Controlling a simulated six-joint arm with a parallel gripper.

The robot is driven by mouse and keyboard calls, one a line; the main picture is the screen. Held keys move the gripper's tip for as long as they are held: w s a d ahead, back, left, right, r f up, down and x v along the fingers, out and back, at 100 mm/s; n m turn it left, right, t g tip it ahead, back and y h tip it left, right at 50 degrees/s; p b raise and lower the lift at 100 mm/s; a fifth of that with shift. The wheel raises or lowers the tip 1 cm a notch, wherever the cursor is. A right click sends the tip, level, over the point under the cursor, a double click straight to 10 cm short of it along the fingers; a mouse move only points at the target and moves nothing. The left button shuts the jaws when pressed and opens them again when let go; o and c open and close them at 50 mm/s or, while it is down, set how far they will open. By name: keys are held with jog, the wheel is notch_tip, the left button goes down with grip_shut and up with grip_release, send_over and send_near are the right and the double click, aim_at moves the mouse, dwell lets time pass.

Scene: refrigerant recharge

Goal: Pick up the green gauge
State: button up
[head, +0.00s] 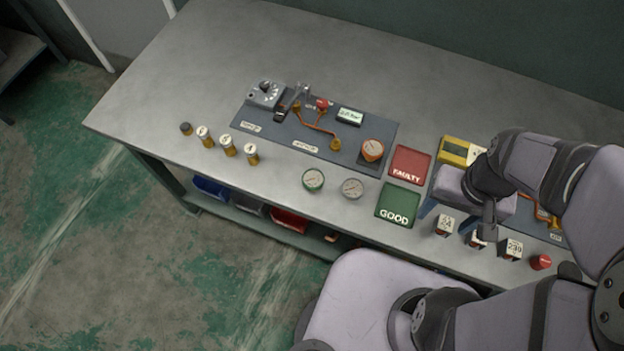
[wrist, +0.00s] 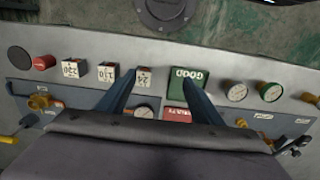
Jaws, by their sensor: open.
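The green gauge (head: 313,180) has a green rim and a white dial and lies near the front edge of the bench, left of a grey gauge. It also shows in the wrist view (wrist: 270,91), to the right of the grey gauge. My gripper (head: 448,225) is over the right part of the bench, well to the right of the green gauge. In the wrist view its two blue fingers (wrist: 157,83) are spread apart with nothing between them.
A grey gauge (head: 352,188) lies close beside the green gauge. Right of it are the green GOOD tray (head: 399,201) and the red FAULTY tray (head: 410,164). An orange gauge (head: 372,150) sits on the dark panel (head: 270,138) behind. Several capped cylinders (head: 228,147) stand at left.

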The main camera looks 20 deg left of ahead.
jog(key=shift+o, duration=0.4)
jog(key=n+b, duration=0.2)
jog(key=n, duration=2.7)
send_near(313, 178)
jog(key=d+f, duration=0.1)
jog(key=d, duration=0.1)
jog(key=w+d, duration=0.1)
jog(key=d, duration=0.2)
jog(key=w+d+f, duration=0.1)
jog(key=d, duration=0.1)
jog(key=shift+w+d+f, duration=0.2)
jog(key=shift+w+f, duration=0.05)
jog(key=shift+f, duration=0.05)
jog(key=a+n, duration=0.2)
jog(key=s+a+n, duration=0.1)
jog(key=a+n, duration=0.1)
jog(key=n, duration=0.1)
jog(key=s+a+f+n, duration=0.1)
jog(key=a+n, duration=0.1)
jog(key=shift+s+a+f+n, duration=0.1)
jog(key=shift+a+n, duration=0.2)
jog(key=shift+a, duration=0.1)
jog(key=shift+s+a+n, duration=0.15)
jog(key=shift+a+n, duration=0.2)
jog(key=shift+n, duration=0.15)
jog(key=shift+d+f+p, duration=0.1)
jog(key=shift+f+p, duration=0.95)
jog(key=shift+f, duration=2.65)
jog(key=c, duration=1.1)
